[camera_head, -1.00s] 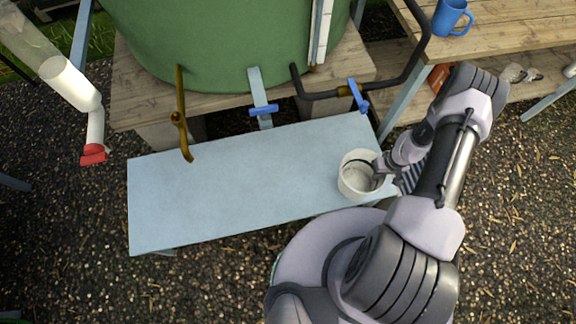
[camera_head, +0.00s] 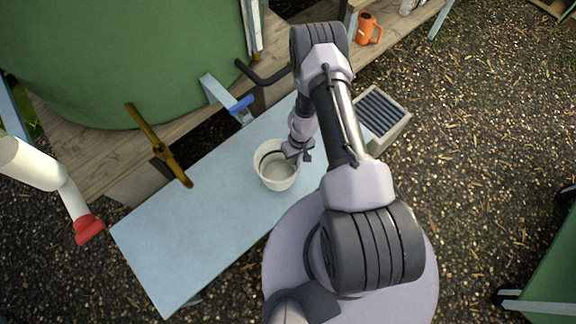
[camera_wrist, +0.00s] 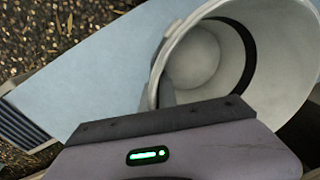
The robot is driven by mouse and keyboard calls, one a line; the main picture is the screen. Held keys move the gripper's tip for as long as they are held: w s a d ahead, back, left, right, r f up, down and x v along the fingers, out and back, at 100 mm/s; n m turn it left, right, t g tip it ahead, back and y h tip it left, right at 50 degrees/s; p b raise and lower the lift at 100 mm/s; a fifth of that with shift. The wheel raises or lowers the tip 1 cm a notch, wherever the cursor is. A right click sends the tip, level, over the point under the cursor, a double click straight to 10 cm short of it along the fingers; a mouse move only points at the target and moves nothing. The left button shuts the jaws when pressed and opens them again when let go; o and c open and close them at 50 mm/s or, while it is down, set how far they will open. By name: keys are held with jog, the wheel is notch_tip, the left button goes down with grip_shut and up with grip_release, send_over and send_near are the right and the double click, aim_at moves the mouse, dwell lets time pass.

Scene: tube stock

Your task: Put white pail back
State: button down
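The white pail (camera_head: 277,165) shows in the head view over the right half of the pale blue bench (camera_head: 200,215), its open mouth facing up. My gripper (camera_head: 300,150) is at the right side of its rim. In the wrist view the pail (camera_wrist: 206,60) fills the upper right, with a finger overlapping its rim. The gripper appears shut on the pail's rim, though its fingertips are mostly hidden. I cannot tell exactly how high the pail is above the bench.
A large green tank (camera_head: 110,60) stands behind the bench, with a brass tap (camera_head: 158,148) and a blue-handled tap (camera_head: 240,104) jutting over it. A slatted grey box (camera_head: 390,115) is right of the bench. An orange mug (camera_head: 368,30) sits farther back. The bench's left half is clear.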

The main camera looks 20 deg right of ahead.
aim_at(289, 169)
jog(key=shift+w+a+f+b, duration=0.15)
jog(key=shift+a+b, duration=0.05)
jog(key=shift+a, duration=0.35)
jog(key=shift+w+a+f+b, duration=0.15)
jog(key=shift+a, duration=0.35)
notch_tip(289, 169, down, 3)
jog(key=shift+d+f+b, duration=0.1)
jog(key=shift+f+b, duration=0.1)
jog(key=shift+b, duration=0.85)
jog(key=shift+r, duration=0.25)
jog(key=c, duration=2.1)
grip_release()
jog(key=shift+f, duration=0.2)
jog(key=o, duration=0.4)
jog(key=shift+r, duration=0.15)
